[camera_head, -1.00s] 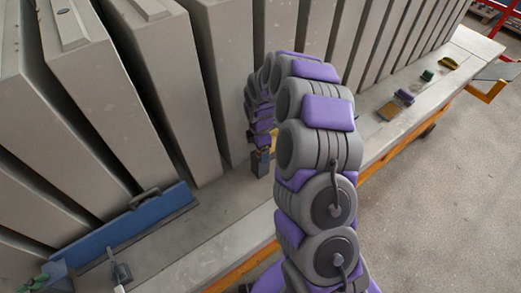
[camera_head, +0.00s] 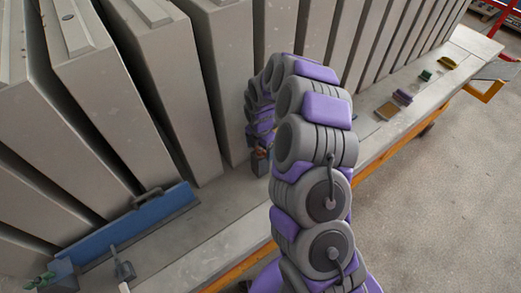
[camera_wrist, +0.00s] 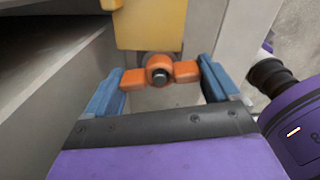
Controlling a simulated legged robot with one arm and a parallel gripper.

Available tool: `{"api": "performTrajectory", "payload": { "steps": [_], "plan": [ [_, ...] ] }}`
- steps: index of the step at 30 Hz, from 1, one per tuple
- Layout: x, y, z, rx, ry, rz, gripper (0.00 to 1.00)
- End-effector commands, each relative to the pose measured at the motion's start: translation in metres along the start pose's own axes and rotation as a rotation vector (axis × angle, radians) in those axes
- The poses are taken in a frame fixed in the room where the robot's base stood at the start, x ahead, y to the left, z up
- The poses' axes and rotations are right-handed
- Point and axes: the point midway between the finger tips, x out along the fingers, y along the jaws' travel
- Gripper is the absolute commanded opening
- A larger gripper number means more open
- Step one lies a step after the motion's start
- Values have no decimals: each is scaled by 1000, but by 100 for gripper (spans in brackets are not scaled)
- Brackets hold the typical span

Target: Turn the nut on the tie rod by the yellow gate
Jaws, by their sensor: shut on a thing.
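The orange nut (camera_wrist: 159,70) has two wings and sits in the middle of the wrist view. The dark end of the tie rod (camera_wrist: 159,75) shows at its centre. The yellow gate (camera_wrist: 150,24) is right behind and above the nut. My gripper (camera_wrist: 162,72) is shut on the nut, with one blue finger at each wing. In the head view my gripper (camera_head: 260,161) is low beside the panels, partly hidden by my arm. The nut cannot be made out clearly there.
Tall grey panels (camera_head: 165,90) stand in a row behind my arm. A blue bar with a handle (camera_head: 135,226) lies at lower left, near a scoop-like tool (camera_head: 123,266). Small blocks and brushes (camera_head: 388,109) lie on the ledge at right. Open floor (camera_head: 440,200) is at right.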

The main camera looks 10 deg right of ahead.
Motion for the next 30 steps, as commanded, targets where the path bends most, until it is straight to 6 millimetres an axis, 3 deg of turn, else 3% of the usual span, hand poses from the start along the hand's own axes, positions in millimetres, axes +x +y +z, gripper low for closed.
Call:
{"api": "performTrajectory", "payload": {
  "steps": [4,5,8,19,30],
  "plan": [
    [2,-1,-1,1,3,-3,58],
    [2,-1,-1,2,3,-4,92],
    [2,-1,-1,2,2,-3,100],
    [-12,0,0,4,0,1,100],
    [-89,2,1,4,-3,5,100]
  ]
}}
